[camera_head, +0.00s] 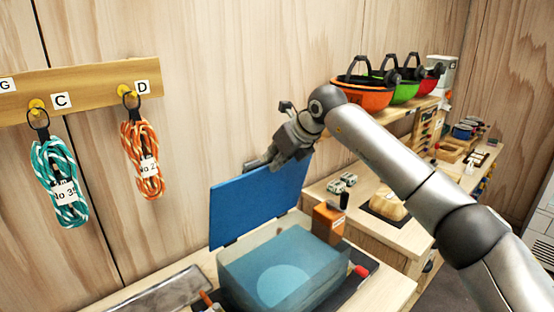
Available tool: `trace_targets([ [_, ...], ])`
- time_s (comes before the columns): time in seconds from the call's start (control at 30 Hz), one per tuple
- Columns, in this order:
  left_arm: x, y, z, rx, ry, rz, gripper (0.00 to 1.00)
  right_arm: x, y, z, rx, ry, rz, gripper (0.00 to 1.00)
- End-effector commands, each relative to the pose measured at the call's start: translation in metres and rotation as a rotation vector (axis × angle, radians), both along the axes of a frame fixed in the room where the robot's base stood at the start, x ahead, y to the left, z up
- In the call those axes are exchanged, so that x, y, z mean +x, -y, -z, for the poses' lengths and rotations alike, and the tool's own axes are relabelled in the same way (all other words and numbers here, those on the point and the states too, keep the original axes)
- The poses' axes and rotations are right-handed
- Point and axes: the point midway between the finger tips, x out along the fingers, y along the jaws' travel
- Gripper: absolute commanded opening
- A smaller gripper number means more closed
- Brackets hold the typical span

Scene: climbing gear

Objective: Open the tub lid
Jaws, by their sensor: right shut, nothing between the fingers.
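The tub (284,276) is a translucent blue box on the bench at the lower middle of the head view. Its blue lid (258,203) stands raised and nearly upright along the tub's back side, towards the wall. My right gripper (255,163) is shut and empty at the lid's upper edge, its fingers pointing left and down. I cannot tell whether it touches the lid. A pale round shape shows on the tub's front. My left gripper is not in view.
An orange-brown block (328,222) stands just right of the tub. A teal rope (60,183) and an orange rope (143,160) hang from a wooden rail (75,93) at the left.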

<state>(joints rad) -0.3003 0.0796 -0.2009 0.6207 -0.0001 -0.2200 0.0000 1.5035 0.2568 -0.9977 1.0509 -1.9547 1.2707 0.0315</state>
Motion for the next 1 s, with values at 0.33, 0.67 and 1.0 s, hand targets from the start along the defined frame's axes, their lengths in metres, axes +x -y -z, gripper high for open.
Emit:
trace_targets([
  [0.33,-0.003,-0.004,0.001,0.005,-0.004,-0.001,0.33,-0.005,0.003,-0.002,-0.003,-0.007,-0.002,0.0],
  [0.67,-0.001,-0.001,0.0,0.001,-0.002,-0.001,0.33,-0.04,0.032,-0.054,0.0,0.004,0.001,0.0],
  [1.0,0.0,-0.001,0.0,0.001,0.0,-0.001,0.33,-0.066,0.049,-0.087,0.003,0.001,-0.003,0.0],
])
